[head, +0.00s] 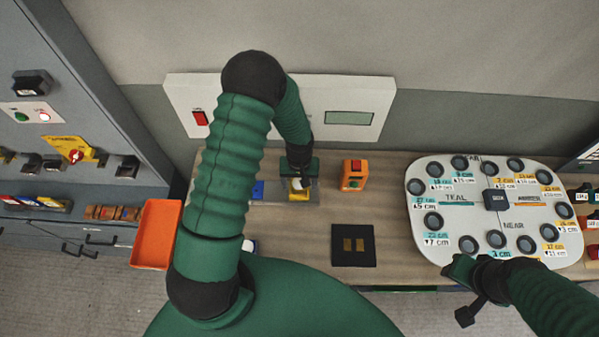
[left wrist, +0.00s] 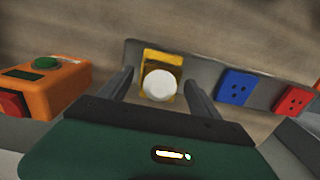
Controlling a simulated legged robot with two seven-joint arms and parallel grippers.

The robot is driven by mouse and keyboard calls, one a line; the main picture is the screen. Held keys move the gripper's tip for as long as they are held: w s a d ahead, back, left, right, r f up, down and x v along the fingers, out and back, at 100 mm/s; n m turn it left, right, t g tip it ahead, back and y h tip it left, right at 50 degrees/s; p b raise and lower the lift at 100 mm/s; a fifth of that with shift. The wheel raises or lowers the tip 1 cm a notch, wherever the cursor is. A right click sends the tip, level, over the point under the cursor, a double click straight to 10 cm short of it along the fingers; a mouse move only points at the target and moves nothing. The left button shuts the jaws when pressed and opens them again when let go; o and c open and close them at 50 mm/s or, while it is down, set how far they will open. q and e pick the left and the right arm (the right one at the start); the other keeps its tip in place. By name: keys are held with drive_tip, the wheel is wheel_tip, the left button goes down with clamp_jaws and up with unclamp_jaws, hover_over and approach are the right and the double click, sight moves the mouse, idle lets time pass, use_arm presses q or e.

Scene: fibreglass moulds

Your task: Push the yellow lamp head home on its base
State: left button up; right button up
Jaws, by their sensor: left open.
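The yellow lamp head (left wrist: 160,86), a yellow block with a white round dome, sits at a grey strip (left wrist: 217,70) in the left wrist view. In the head view its yellow part (head: 299,194) shows just below my left gripper (head: 300,180). My left gripper is open, with one finger on each side of the lamp head in the left wrist view (left wrist: 160,80). Whether the fingers touch it, and how deep it sits on its base, I cannot tell. My right gripper (head: 472,287) is by the front edge of the white board; its opening is unclear.
A blue socket (left wrist: 236,86) and a red socket (left wrist: 294,100) are on the same strip. An orange button box (head: 354,175) stands to the right. A black pad (head: 353,257), an orange tray (head: 157,234) and a white board (head: 455,210) with round holes are nearby.

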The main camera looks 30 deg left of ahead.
use_arm(q)
wheel_tip(320, 180, up, 16)
drive_tip(key=b, duration=0.3)
drive_tip(key=shift+f, duration=0.1)
